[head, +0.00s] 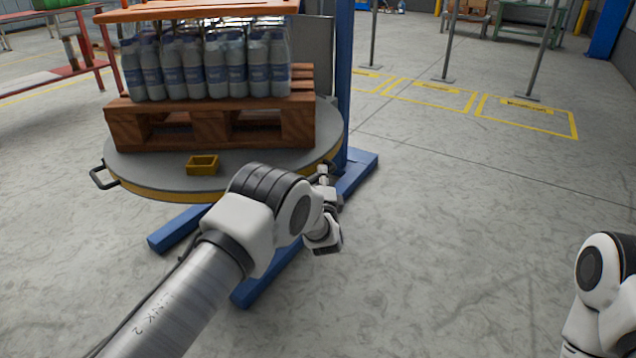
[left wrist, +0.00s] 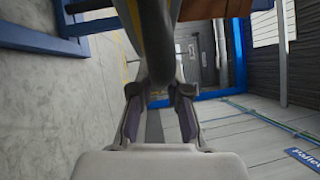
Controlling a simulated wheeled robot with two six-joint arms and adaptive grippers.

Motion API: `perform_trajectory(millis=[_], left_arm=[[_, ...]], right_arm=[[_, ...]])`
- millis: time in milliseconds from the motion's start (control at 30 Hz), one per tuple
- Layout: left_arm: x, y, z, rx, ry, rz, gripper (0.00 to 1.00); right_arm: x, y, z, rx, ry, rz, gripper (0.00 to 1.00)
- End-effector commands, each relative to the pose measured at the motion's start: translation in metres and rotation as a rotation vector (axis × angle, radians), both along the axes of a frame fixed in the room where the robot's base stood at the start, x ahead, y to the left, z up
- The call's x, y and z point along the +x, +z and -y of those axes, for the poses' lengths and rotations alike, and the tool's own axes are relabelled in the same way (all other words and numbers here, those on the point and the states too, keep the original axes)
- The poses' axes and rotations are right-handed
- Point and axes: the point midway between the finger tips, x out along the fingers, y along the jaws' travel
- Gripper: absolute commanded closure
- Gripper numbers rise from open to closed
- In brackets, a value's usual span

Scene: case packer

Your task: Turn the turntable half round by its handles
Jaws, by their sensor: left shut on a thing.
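The turntable (head: 150,170) is a round grey disc with a yellow rim, standing on a blue base. A dark handle (head: 98,180) sticks out free at its left edge. My left gripper (head: 324,172) is at the disc's right edge, partly hidden by my own arm. In the left wrist view, its two fingers (left wrist: 160,98) are closed around a dark handle bar (left wrist: 157,50), which runs up out of the picture. My right arm shows only at the lower right of the head view; its gripper is out of the picture.
A wooden pallet (head: 210,125) with several bottles (head: 215,70) stands on the disc, with a small yellow open box (head: 202,165) in front. A blue mast (head: 344,80) rises behind the disc. Blue base legs (head: 255,285) reach forward.

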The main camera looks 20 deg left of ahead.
Motion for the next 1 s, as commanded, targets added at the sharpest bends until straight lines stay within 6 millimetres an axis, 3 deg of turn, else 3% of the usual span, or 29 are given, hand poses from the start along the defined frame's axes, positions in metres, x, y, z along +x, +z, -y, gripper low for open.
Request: perform_trajectory(millis=[500, 533, 600, 1000], left_arm=[[0.0028, -0.0009, 0.0001, -0.001, 0.014, -0.002, 1.00], [0.0028, -0.0009, 0.0001, -0.001, 0.014, -0.002, 0.74], [0.0028, -0.0008, 0.0002, 0.000, 0.013, -0.002, 0.59], [-0.0060, -0.0021, 0.0044, -0.001, 0.011, -0.004, 0.59]], right_arm=[[0.0003, -0.0017, 0.0001, 0.000, -0.001, 0.001, 0.60], [0.0003, -0.0017, 0.0001, 0.000, -0.001, 0.001, 0.60], [0.0003, -0.0017, 0.0001, 0.000, -0.001, 0.001, 0.60], [0.0003, -0.0016, 0.0001, 0.000, -0.001, 0.001, 0.60]])
